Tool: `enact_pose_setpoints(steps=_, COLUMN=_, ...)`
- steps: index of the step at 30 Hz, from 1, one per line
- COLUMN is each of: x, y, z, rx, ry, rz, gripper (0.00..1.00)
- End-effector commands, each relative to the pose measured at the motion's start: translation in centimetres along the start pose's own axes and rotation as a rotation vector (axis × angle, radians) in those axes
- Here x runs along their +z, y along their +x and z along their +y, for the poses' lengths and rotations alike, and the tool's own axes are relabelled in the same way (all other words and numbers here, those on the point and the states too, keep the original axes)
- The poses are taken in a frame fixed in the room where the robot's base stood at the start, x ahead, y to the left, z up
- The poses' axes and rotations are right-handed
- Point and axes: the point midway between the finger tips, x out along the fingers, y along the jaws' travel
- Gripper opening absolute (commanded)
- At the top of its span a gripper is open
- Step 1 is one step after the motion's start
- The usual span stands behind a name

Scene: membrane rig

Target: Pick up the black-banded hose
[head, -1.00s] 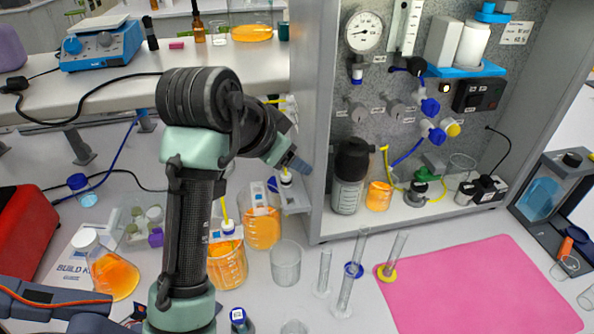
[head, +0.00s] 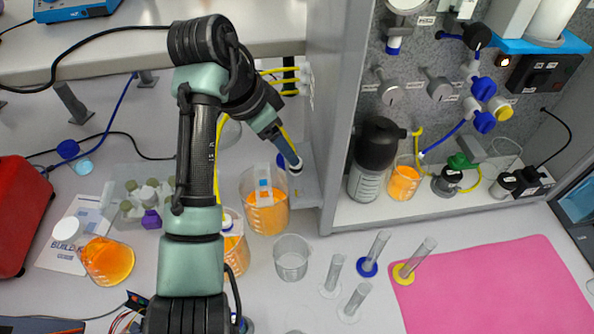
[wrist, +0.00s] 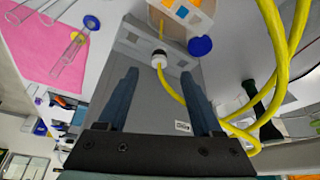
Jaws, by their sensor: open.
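A yellow hose with a white end fitting and a dark band (wrist: 158,60) hangs in the wrist view, between my two fingers and near their tips. I take it for the black-banded hose. In the head view its white-and-black end (head: 296,167) shows just below my fingertips. My gripper (head: 288,150) points down and to the right there. In the wrist view my gripper (wrist: 158,76) is open, with a finger on each side of the hose. I cannot tell whether either finger touches it. A second hose end, blue (wrist: 200,46), lies just right of the fingers.
Thick yellow hose loops (wrist: 275,60) run along the wrist view's right side. The grey cabinet wall (head: 338,120) stands close right of my gripper. A beaker of orange liquid (head: 265,212) stands below left, an empty beaker (head: 291,260) below. The pink mat (head: 490,285) is mostly clear.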

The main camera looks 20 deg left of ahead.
Motion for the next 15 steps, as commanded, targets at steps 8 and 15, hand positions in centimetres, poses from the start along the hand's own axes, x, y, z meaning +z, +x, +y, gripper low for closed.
enact_pose_setpoints(steps=8, x=0.0, y=2.1, z=0.1, rx=0.0, ry=-0.002, rz=-0.002, gripper=0.67)
enact_pose_setpoints(steps=15, x=0.1, y=5.6, z=0.3, rx=0.0, ry=-0.003, rz=-0.002, gripper=0.67)
